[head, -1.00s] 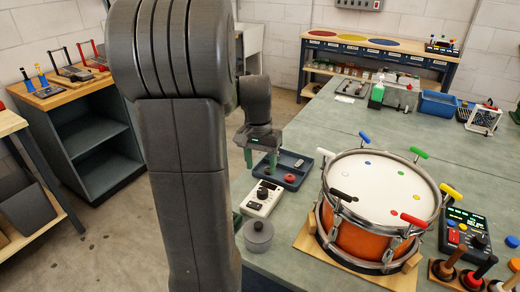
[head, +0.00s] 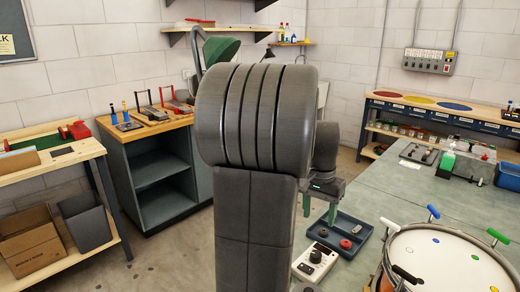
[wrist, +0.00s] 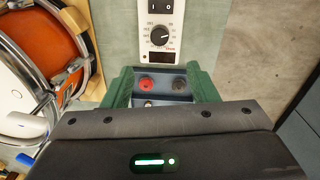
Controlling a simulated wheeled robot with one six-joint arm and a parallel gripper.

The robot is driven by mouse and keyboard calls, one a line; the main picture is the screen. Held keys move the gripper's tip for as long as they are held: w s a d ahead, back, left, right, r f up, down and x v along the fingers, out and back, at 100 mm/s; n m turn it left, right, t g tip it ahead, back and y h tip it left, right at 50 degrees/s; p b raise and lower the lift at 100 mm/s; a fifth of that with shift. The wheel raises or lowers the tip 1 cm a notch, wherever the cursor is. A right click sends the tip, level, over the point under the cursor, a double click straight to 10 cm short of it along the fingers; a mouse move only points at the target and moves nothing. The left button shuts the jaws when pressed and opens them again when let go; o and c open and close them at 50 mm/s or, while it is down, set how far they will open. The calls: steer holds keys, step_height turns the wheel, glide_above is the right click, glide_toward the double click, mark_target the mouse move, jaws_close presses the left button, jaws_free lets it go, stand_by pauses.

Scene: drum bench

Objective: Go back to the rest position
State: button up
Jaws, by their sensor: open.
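My gripper (head: 320,205) has green fingers and hangs near the left edge of the bench in the head view. In the wrist view its two green fingers (wrist: 164,90) stand apart with nothing held between them. Below and between them shows the dark blue tray (head: 345,220) with a red piece and a dark piece in it. My own arm covers the middle of the head view and hides part of the bench edge.
A drum (head: 440,262) with coloured key handles stands on the bench (head: 400,185) at right. A white control box with a dial (head: 314,260) sits beside the tray. A shelf cabinet (head: 160,170) and a wooden side table (head: 50,157) stand at left, with open floor between.

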mark_target(316, 254)
steer(key=f, duration=1.2)
steer(key=shift+s+d+f+b, duration=0.25)
steer(key=shift+s+f+b, duration=0.05)
steer(key=shift+f, duration=0.3)
steer(key=shift+r+m, duration=0.1)
steer(key=shift+m, duration=0.5)
